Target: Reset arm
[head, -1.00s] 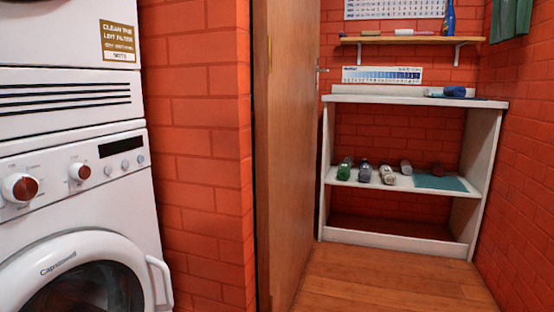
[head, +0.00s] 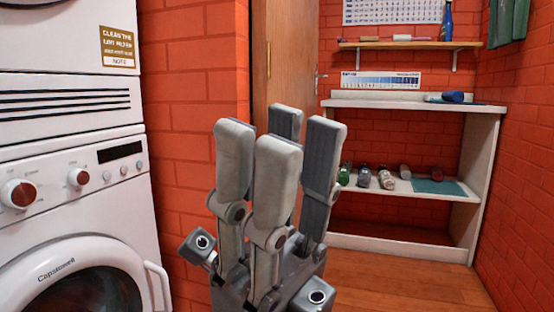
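My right gripper (head: 282,150) is in the head view, raised upright in the lower middle with its grey fingers pointing up. The finger pads stand apart with a gap between them, so it is open, and nothing shows between them. It is in front of the brick wall corner and the wooden door (head: 290,60), and covers part of both. My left gripper is not in view.
A stacked white washer (head: 90,215) and dryer stand close on the left. A white shelf unit (head: 400,103) with several bottles (head: 386,178) stands at the back right, under a wooden wall shelf (head: 410,44). Wooden floor (head: 400,275) lies clear before it.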

